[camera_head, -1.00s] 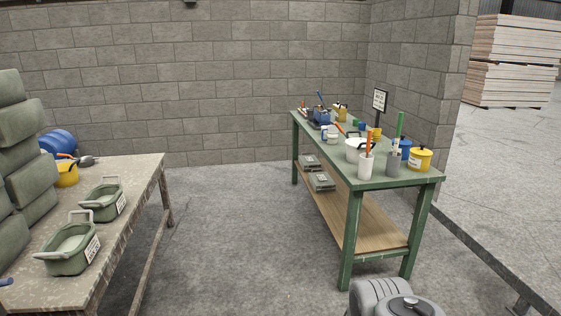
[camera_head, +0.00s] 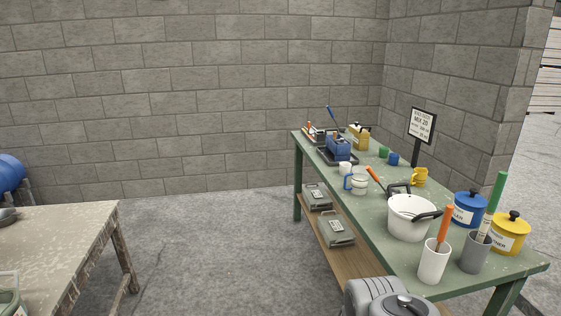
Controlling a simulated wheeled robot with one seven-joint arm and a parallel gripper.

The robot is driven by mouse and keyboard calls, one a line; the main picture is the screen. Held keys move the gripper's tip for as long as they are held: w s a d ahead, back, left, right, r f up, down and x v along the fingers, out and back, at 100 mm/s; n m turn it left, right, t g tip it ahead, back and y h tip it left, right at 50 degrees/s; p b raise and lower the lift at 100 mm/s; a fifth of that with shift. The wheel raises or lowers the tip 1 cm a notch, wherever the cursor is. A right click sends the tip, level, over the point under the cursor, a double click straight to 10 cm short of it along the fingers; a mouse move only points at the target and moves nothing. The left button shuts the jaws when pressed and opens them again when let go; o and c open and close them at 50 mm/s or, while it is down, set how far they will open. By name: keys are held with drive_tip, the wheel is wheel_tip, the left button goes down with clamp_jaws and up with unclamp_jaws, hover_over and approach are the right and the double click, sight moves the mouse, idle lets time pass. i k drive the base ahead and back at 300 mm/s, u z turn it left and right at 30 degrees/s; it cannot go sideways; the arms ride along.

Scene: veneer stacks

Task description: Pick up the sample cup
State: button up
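No label in view marks a sample cup, and I cannot tell which cup it is. On the green table (camera_head: 375,213) stand a small plain white cup (camera_head: 345,168), a white mug with a blue handle (camera_head: 357,184), and a yellow mug (camera_head: 420,176). Small green (camera_head: 384,152) and blue (camera_head: 393,159) cups stand further back. Nearer, a white cup (camera_head: 433,264) holds an orange-handled tool and a grey cup (camera_head: 474,253) holds a green-handled one. My gripper is not in view; only a grey part of my own body shows at the bottom.
A white pot (camera_head: 410,219) with black handles, blue (camera_head: 468,209) and yellow (camera_head: 509,236) lidded canisters and a sign (camera_head: 421,125) crowd the green table. Grey boxes (camera_head: 339,228) lie on its lower shelf. A worn table (camera_head: 65,235) is at left; open floor lies between.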

sight(345, 167)
drive_tip(key=i, duration=2.85)
drive_tip(key=u, duration=1.15)
